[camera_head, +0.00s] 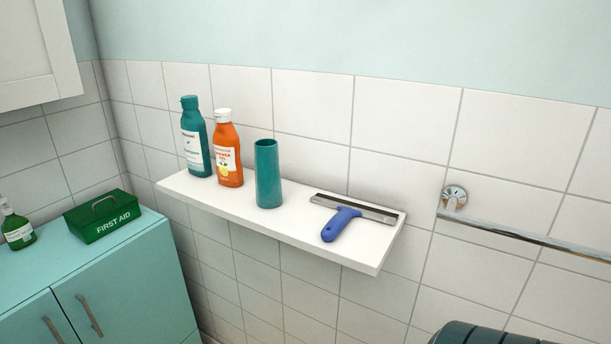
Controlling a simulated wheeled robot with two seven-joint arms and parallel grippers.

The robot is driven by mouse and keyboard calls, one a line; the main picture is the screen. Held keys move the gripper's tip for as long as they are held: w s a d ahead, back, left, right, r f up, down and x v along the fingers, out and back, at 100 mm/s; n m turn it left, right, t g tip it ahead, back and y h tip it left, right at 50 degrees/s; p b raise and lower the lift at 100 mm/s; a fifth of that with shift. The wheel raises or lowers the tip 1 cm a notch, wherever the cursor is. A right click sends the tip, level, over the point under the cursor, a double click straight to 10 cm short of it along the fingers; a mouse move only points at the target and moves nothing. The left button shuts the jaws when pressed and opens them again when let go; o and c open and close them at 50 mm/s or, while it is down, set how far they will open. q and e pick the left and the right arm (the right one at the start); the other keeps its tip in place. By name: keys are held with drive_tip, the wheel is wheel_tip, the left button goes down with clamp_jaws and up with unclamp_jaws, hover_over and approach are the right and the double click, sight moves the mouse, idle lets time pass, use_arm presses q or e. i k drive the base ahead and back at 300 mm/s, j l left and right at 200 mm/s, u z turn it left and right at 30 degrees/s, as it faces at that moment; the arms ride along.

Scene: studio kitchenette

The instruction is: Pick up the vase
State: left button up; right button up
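The vase (268,176) is a teal, slightly tapered cylinder with an open top. It stands upright on a white wall shelf (330,243), near the shelf's middle and close to its front edge. Nothing hides it. Neither of my grippers is in view.
Left of the vase stand an orange bottle (227,150) and a teal bottle (194,140). Right of it lies a squeegee (344,220) with a blue handle. A chrome rail (530,239) is at right. A teal cabinet (115,285) holds a green first aid box (103,215) and a green bottle (17,229).

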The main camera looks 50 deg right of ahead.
sight(269, 178)
drive_tip(key=z, duration=1.35)
drive_tip(key=k+j+u, duration=0.4)
drive_tip(key=i+l, duration=0.1)
